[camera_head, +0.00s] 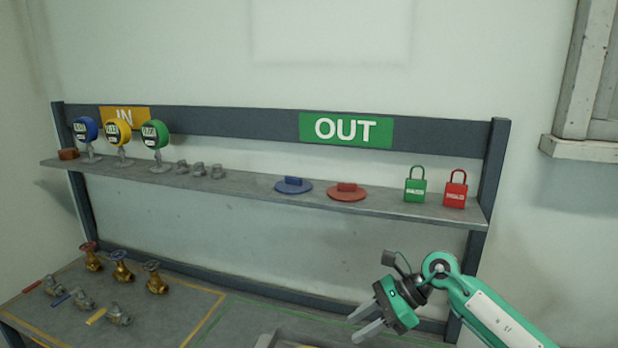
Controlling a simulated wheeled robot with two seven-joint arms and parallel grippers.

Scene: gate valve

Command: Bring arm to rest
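My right gripper (366,320) shows at the lower right of the head view, on a green and grey arm that comes in from the right edge. Its two grey fingers point down and left and stand apart, with nothing between them. It is above the right part of the bench, in front of and below the shelf. My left gripper is not in view.
A shelf (240,188) holds several gauges, blue and red discs (347,193), a green padlock (415,186) and a red padlock (455,189). Several valves (122,266) stand at the bench's left. A grey tray (290,335) is partly cut off at the bottom.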

